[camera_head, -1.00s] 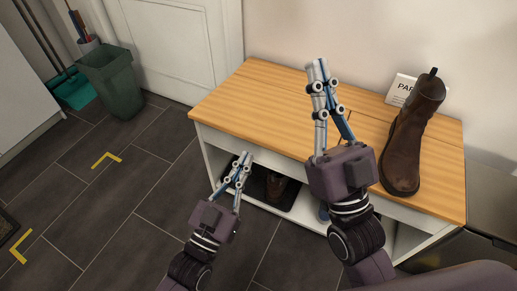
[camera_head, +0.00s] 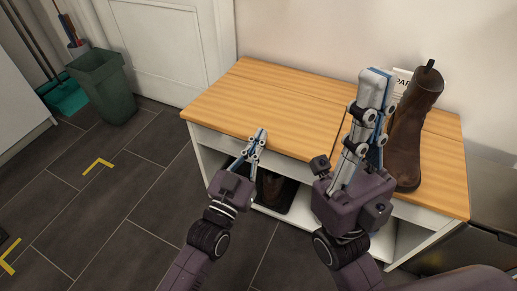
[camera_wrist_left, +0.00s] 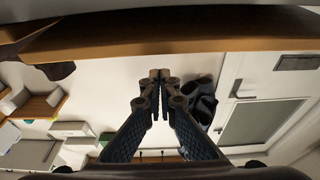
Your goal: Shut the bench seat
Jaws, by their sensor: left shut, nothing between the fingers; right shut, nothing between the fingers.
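The white bench (camera_head: 215,138) has a light wood seat top in two parts, with a seam near the right gripper. The larger left seat part (camera_head: 270,100) looks flat or nearly flat; I cannot tell whether a small gap is under its front edge. My left gripper (camera_head: 260,134) is shut and empty, its tips at the bench's front edge. In the left wrist view its closed tips (camera_wrist_left: 160,76) are just below a wooden edge (camera_wrist_left: 160,47). My right gripper (camera_head: 378,78) is shut and empty, above the seat near the seam, hiding part of it.
A dark tray (camera_head: 285,192) with a shoe is on the lower shelf. A green bin (camera_head: 105,88) stands left by the door.

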